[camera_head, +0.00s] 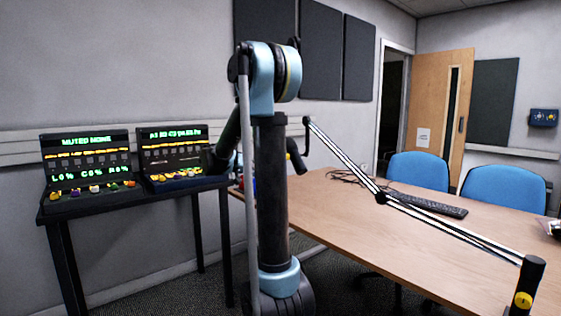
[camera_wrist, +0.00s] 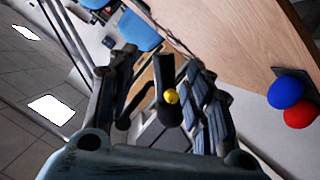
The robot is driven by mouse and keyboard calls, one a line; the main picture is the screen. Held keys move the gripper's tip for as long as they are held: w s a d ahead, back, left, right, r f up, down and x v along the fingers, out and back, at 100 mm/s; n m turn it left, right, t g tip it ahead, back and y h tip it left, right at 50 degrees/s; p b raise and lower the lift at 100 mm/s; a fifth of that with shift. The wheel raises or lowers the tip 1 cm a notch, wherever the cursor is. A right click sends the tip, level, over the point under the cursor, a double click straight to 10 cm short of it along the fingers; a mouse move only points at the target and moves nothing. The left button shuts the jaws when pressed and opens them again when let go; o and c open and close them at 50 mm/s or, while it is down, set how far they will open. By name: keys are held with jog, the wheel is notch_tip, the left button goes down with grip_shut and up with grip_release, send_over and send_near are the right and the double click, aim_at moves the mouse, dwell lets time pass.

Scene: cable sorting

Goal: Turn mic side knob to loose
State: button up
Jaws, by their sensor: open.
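In the wrist view a round yellow knob (camera_wrist: 171,96) sits on the side of a dark upright part (camera_wrist: 167,72), between the spread fingers of my gripper (camera_wrist: 158,64). The fingers are open and nothing is gripped. I cannot tell how near the knob is to the fingertips or which way it is turned.
A wooden table (camera_head: 400,240) carries a keyboard (camera_head: 428,204) and loose cables (camera_head: 345,176). Blue chairs (camera_head: 505,187) stand behind it. Two lit consoles (camera_head: 88,165) stand on a dark desk at left. Blue (camera_wrist: 286,92) and red (camera_wrist: 300,114) balls are at the table's edge.

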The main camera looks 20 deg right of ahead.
jog(key=w+a+r+m+h, duration=0.2)
jog(key=w+a+m+h, duration=0.15)
jog(key=w, duration=0.75)
jog(key=w+d, duration=0.4)
jog(key=d, duration=1.2)
jog(key=shift+d+t, duration=0.4)
jog(key=shift+w+h, duration=0.1)
jog(key=shift+h, duration=0.15)
jog(key=c, duration=1.1)
